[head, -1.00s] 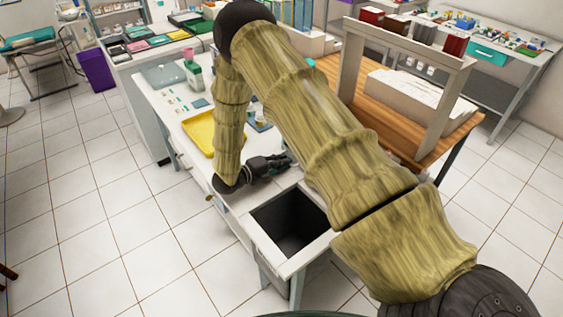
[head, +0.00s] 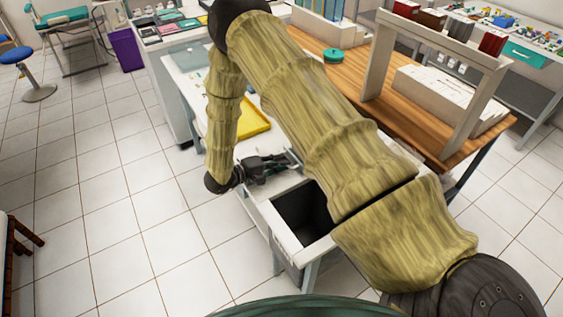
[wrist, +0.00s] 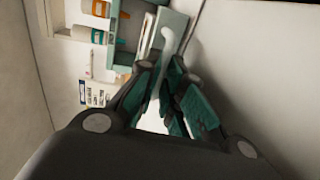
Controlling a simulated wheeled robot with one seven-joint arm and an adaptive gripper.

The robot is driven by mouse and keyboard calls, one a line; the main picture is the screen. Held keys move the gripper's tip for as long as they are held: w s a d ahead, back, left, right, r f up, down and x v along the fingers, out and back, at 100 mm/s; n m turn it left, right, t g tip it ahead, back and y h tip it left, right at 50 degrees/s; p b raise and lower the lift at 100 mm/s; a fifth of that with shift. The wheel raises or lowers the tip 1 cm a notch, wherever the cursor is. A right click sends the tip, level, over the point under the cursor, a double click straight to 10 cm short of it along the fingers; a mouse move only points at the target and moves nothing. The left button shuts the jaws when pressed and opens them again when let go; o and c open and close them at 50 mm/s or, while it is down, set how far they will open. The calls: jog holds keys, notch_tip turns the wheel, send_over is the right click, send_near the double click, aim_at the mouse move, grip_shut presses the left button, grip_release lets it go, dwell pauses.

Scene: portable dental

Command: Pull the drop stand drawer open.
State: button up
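The white stand (head: 262,212) is in the head view, with a square dark well (head: 303,212) at its near end. I cannot tell which part is the drawer; no drawer front or handle shows clearly. My gripper (head: 280,165) is low over the stand, just beyond and left of the well, pointing right. In the wrist view my gripper (wrist: 168,85) shows teal-padded fingers close together. A pale shape shows between them, and a pale curved bar (wrist: 172,42) lies beyond their tips. Whether they hold anything is unclear.
A yellow tray (head: 255,122) lies behind my gripper. A wooden table (head: 360,95) with a white frame (head: 475,120) stands to the right. A purple bin (head: 127,50) and blue stool (head: 22,58) are at the back left.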

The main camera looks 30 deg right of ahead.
jog(key=shift+o, duration=0.4)
jog(key=shift+w, duration=0.15)
jog(key=shift+a, duration=0.15)
jog(key=v, duration=1.1)
jog(key=shift+a+r, duration=0.1)
jog(key=shift+a, duration=0.25)
